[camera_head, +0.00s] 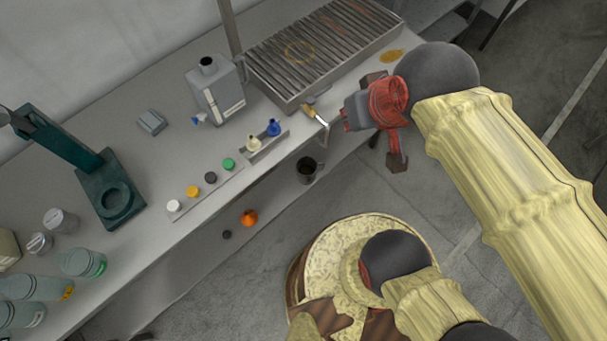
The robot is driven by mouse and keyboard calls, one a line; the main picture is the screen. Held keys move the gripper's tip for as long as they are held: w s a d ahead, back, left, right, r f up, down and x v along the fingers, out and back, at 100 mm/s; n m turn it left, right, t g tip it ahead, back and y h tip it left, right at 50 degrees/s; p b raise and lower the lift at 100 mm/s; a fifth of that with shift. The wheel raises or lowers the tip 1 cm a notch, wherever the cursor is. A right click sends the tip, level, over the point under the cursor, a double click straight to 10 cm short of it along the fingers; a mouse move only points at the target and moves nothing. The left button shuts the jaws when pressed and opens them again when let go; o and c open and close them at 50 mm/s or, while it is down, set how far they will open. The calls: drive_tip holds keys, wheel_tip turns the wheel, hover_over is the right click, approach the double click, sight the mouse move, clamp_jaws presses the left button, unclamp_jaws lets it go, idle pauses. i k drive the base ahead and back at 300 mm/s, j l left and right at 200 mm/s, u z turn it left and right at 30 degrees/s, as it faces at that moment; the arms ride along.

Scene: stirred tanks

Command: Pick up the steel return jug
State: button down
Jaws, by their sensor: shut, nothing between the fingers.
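A small dark metal jug (307,170) with an open top is seen just past the front edge of the bench, lower than the bench top. It is the likeliest match for the steel return jug. I cannot tell exactly what it rests on. My gripper (352,113), red and grey with dark parts, is to the upper right of the jug in the picture, near the front edge of the bench. It is shut and empty, apart from the jug.
A ribbed metal rack (325,45), grey canister (216,92) and wooden-handled tool (314,114) are on the bench. Colored caps (193,191), a dark green stand (111,195) and several bottles (84,263) are to the left. An orange object (249,217) is below the bench top.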

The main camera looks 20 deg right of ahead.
sight(306, 169)
drive_tip(key=k+l+z, duration=0.65)
drive_tip(key=l+z, duration=0.15)
drive_tip(key=l, duration=0.2)
